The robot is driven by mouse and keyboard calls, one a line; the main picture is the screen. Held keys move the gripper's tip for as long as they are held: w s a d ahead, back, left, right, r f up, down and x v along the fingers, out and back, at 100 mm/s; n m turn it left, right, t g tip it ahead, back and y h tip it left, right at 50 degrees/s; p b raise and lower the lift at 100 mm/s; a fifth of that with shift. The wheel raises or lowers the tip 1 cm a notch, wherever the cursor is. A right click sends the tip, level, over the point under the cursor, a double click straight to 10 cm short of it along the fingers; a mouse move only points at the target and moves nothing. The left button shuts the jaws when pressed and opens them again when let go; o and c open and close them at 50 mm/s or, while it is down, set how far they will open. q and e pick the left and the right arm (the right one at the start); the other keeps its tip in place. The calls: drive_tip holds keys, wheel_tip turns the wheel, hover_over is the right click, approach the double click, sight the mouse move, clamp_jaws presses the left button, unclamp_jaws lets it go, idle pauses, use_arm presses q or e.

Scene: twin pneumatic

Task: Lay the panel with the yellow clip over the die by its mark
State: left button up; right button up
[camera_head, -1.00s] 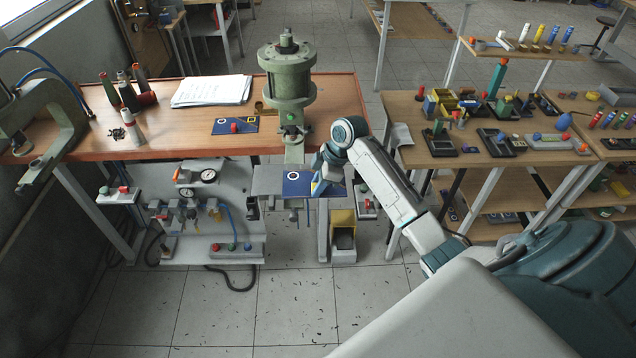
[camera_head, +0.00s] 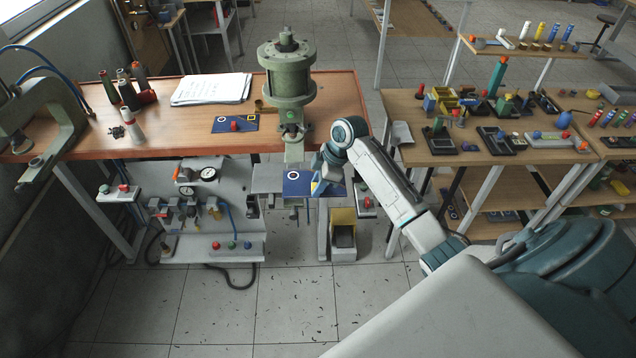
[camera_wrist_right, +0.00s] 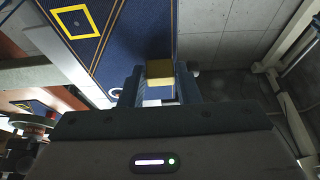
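The blue panel with the yellow clip (camera_head: 299,180) is by the grey plate (camera_head: 268,178) below the green press, at the table's front edge. A white ring mark shows at its left. In the right wrist view, this panel (camera_wrist_right: 135,40) carries a yellow square outline and a white ring. My right gripper (camera_head: 318,186) is at the panel's near right part. In its wrist view, the fingers (camera_wrist_right: 160,88) are closed around the yellow clip (camera_wrist_right: 160,69). I cannot tell whether the panel touches the plate; the die is not clearly visible. My left gripper is out of view.
A second blue panel (camera_head: 236,124) with a red clip lies on the wooden table (camera_head: 190,140). The green press (camera_head: 289,75) stands over the plate. Bottles (camera_head: 128,95) and paper (camera_head: 212,90) are further left. A cluttered bench (camera_head: 470,160) stands at the right.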

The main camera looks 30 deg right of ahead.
drive_tip(key=o, duration=0.4)
